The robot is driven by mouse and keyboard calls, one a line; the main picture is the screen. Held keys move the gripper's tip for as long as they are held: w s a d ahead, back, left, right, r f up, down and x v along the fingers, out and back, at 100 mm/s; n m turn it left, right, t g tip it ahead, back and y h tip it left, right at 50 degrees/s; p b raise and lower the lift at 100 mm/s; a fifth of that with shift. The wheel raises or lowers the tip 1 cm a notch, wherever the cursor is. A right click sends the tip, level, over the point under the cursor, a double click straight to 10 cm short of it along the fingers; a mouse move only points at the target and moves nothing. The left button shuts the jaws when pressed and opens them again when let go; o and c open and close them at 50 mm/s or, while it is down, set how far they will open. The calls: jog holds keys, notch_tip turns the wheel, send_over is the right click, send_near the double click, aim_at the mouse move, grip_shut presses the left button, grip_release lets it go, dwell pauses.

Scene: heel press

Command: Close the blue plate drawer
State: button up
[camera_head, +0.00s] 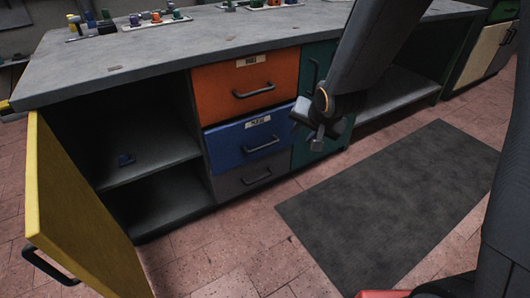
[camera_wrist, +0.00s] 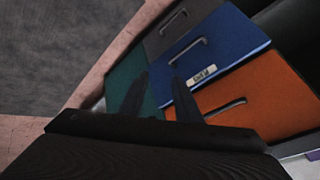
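The blue drawer (camera_head: 232,146) is in the middle of a stack, under an orange drawer (camera_head: 228,84) and above a grey one (camera_head: 232,184). It has a dark bar handle and a pale label. In the wrist view the blue front (camera_wrist: 228,40) lies beyond the fingers. My gripper (camera_head: 307,126) is in front of the teal door, right of the blue drawer. In the wrist view my gripper (camera_wrist: 160,78) has its two fingers apart with nothing between them.
A teal door (camera_head: 314,68) is right of the drawers. A dark mat (camera_head: 390,200) covers the floor in front. Small items stand on the worktop (camera_head: 150,55).

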jog(key=w+a+f+m+t+y+b, duration=0.2)
jog(key=w+a+f+m+t+b, duration=0.15)
jog(key=w+f, duration=0.6)
jog(key=m+t+y+b, duration=0.2)
jog(key=m+y+b, duration=0.2)
jog(key=y+b, duration=0.1)
send_near(266, 147)
jog(key=r+x, duration=0.1)
jog(key=x, duration=0.2)
jog(key=shift+f+b+x, duration=0.15)
jog(key=shift+b+x, duration=0.35)
jog(key=shift+x, duration=0.8)
jog(key=shift+f+b+x, duration=0.2)
jog(key=shift+b+x, duration=0.25)
jog(key=shift+x, duration=0.85)
jog(key=shift+f+b+x, duration=0.15)
jog(key=shift+b+x, duration=0.35)
jog(key=shift+x, duration=0.85)
jog(key=shift+s, duration=0.15)
grip_shut()
